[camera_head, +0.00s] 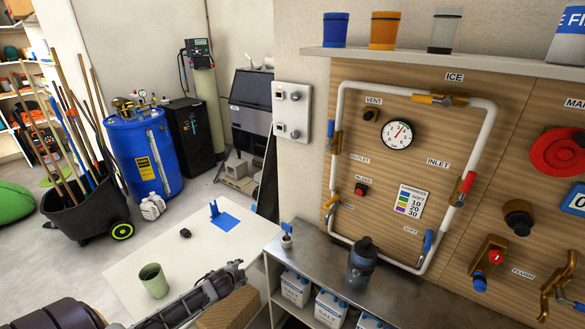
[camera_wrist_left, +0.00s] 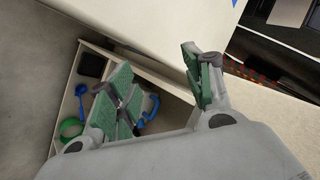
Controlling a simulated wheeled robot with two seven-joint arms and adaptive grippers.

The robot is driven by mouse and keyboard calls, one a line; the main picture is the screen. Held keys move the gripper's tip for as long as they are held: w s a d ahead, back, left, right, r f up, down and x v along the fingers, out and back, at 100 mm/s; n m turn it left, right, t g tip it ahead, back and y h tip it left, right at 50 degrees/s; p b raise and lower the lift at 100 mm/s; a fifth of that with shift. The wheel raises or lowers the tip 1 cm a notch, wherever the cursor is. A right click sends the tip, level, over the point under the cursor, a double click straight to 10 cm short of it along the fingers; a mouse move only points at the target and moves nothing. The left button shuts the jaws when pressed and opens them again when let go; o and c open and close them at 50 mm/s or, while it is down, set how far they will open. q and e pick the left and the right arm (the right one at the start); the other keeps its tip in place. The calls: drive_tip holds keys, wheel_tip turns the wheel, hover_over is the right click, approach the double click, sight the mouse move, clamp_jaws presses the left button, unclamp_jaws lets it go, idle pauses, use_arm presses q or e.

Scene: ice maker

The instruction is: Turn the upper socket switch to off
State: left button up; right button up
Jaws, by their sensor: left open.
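A pale grey socket panel (camera_head: 291,112) is fixed to the wall left of the wooden board in the head view. It carries two units, one above the other. The upper socket switch (camera_head: 295,95) is a small grey knob at the right of the upper unit; its exact setting is too small to tell. A similar lower knob (camera_head: 295,134) sits beneath it. My left gripper (camera_wrist_left: 155,75) shows in the left wrist view, its green-padded fingers spread wide with nothing between them. The socket panel is not recognisable in that view. My right gripper is in neither view.
A white table (camera_head: 175,262) stands below and left of the panel, with a green cup (camera_head: 153,280) on it. A metal counter (camera_head: 322,268) holds a dark canister (camera_head: 362,262). A white pipe loop (camera_head: 341,180) runs on the board right of the panel.

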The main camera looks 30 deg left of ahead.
use_arm(q)
drive_tip(key=w+a+r+m+t+p, duration=0.1)
drive_tip(key=w+a+r+m+t, duration=0.3)
drive_tip(key=r, duration=0.7)
drive_tip(key=w+a+r+m, duration=0.15)
drive_tip(key=w+r, duration=0.35)
drive_tip(key=r, duration=0.5)
drive_tip(key=w+a+r+m+t+p, duration=0.15)
drive_tip(key=w+r+m, duration=0.3)
drive_tip(key=r, duration=0.65)
drive_tip(key=w+d+r+m+t+h, duration=0.1)
drive_tip(key=d+r+m, duration=0.3)
drive_tip(key=r, duration=0.5)
drive_tip(key=w+d+r+m+t+h+p, duration=0.1)
drive_tip(key=w+d+r+m+t+h, duration=0.1)
drive_tip(key=r, duration=0.8)
drive_tip(key=w+d+r+m+t+h, duration=0.1)
drive_tip(key=w+d+r+m+h, duration=0.1)
drive_tip(key=d+r+m, duration=0.4)
wheel_tip(320, 180, up, 4)
drive_tip(key=shift+f+m+h+p, duration=0.1)
drive_tip(key=shift+m+h+p, duration=0.3)
drive_tip(key=shift+m, duration=0.1)
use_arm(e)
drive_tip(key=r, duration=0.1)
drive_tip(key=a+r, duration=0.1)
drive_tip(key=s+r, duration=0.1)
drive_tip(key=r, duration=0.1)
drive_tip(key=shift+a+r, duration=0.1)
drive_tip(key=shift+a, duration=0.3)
